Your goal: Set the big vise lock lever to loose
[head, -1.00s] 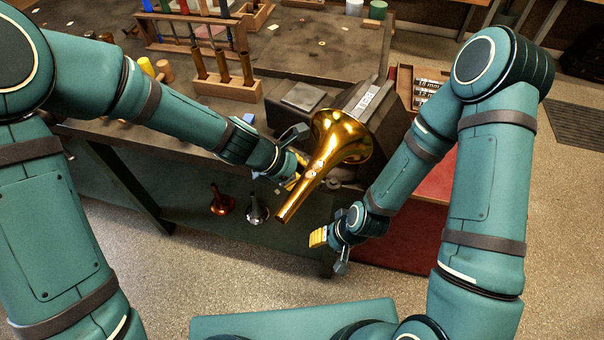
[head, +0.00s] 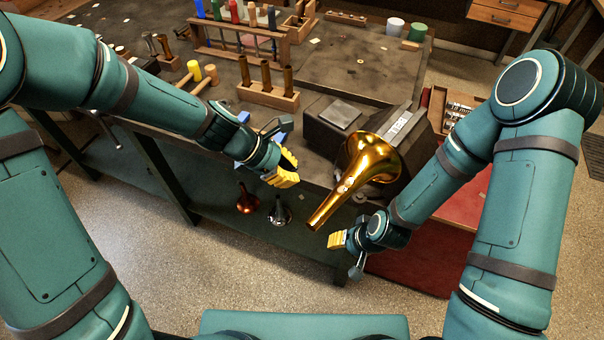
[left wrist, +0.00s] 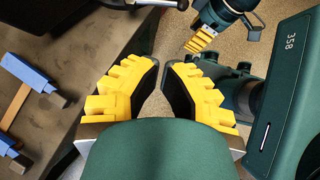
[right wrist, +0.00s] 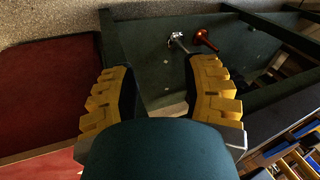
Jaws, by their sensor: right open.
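The big vise is the dark grey block (head: 403,172) at the front edge of the bench in the head view. A brass horn bell (head: 352,172) lies across its front, narrow end down toward me. A small grey part (head: 361,195) shows below the bell; I cannot tell whether it is the lock lever. My left gripper (head: 287,174) is left of the bell, apart from it; in the left wrist view its fingers (left wrist: 161,70) are close together with an empty gap. My right gripper (head: 337,240) is below the bell, open and empty in the right wrist view (right wrist: 162,85).
A wooden block with brass tubes (head: 268,98) and a tool rack (head: 235,45) stand on the bench. A blue-ended clamp-like piece (left wrist: 28,72) lies near my left gripper. A copper (head: 246,200) and a silver mouthpiece-like part (head: 280,212) stand on the lower shelf.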

